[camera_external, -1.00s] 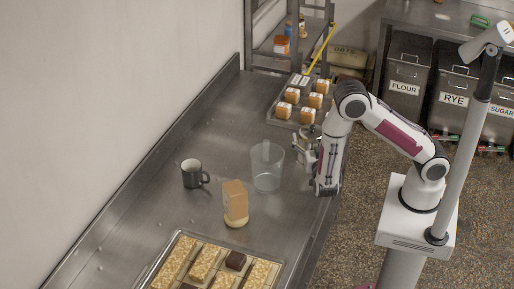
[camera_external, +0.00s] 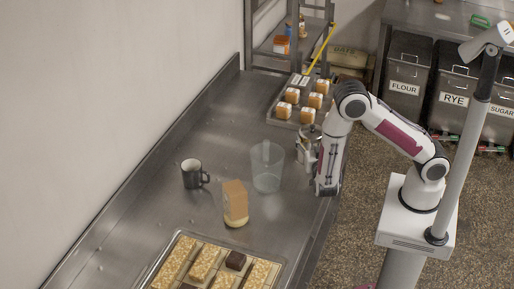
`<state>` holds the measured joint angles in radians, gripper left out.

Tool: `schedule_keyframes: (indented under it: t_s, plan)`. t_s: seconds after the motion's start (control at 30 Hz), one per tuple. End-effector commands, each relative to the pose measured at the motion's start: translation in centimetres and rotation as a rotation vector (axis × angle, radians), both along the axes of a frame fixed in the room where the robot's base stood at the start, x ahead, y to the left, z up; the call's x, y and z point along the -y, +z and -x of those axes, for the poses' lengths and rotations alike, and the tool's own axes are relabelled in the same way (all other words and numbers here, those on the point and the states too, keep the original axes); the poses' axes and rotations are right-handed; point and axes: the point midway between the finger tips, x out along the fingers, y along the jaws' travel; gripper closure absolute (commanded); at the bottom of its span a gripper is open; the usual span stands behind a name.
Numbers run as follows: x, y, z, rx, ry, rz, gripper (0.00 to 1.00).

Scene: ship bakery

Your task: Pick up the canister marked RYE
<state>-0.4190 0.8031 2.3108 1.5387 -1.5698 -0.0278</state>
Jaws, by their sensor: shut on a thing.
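A small metal canister (camera_external: 311,132) stands at the right edge of the steel counter, just behind the clear container. My gripper (camera_external: 306,151) is at the canister, shut on it, low over the counter. My wrist and fingers hide much of the canister, and I cannot read a label on it. The word RYE shows on a large grey bin (camera_external: 453,99) on the floor at the right, well away from my gripper.
A clear container (camera_external: 266,168) stands left of my gripper, close by. A dark mug (camera_external: 191,174) and a tan-and-cream block (camera_external: 235,204) stand nearer the front. A tray of small cakes (camera_external: 281,113) lies behind. Pastry tray (camera_external: 158,274) fills the front.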

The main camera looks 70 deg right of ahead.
Motion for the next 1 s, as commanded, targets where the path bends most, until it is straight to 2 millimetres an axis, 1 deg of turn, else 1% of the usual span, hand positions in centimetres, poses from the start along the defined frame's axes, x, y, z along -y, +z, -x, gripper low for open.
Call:
schedule_keyframes:
  t_s: [0.23,0.37,0.57,1.0]
  plan:
    - [0.0,0.8,0.0,0.002,0.0,0.001,0.93]
    - [0.0,1.6,0.0,0.004,0.0,0.0,0.93]
    - [0.0,3.4,0.0,0.005,0.0,0.0,0.93]
    - [0.0,8.0,0.0,0.005,0.0,0.0,0.93]
